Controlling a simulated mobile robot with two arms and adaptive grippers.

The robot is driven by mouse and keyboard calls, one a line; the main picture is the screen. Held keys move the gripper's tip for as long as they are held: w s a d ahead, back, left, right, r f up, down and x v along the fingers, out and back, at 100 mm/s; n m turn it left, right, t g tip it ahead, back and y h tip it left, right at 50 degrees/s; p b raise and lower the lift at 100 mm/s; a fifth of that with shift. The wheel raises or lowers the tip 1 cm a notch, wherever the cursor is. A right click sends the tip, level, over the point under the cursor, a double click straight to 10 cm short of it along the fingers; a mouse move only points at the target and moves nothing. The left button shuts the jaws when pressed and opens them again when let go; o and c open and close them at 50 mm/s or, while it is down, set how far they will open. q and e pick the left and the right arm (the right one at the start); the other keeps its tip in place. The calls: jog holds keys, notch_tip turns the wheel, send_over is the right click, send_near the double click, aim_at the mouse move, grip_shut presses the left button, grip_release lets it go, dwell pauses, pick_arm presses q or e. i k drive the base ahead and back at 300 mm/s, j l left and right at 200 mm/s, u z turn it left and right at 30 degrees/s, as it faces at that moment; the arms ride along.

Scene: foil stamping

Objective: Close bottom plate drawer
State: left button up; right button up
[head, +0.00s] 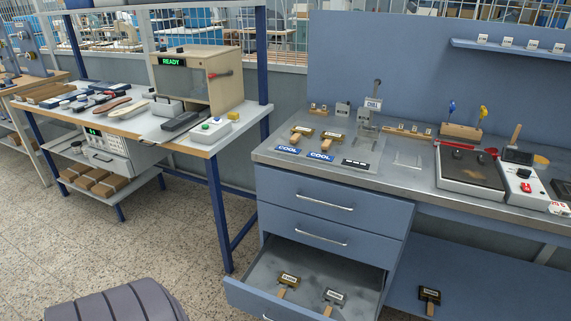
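The bottom plate drawer (262,281) of the blue cabinet is pulled out toward the lower left, and its grey inside shows. Two small stamp plates with wooden handles lie in it, a gold-toned plate (288,280) and a darker plate (333,297). Its front panel (240,297) shows at the bottom of the picture, and its lower part is cut off by the frame edge. The upper drawer (315,202) and the middle drawer (311,237) above it are shut. Neither of my grippers is in view.
The steel worktop (385,173) above carries stamps, blue COOL labels, a stand and a hot plate (470,170). Another plate (429,296) lies on the low blue shelf at right.

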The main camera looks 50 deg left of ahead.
aim_at(255, 294)
jog(key=j+u, duration=0.1)
jog(key=u, duration=1.2)
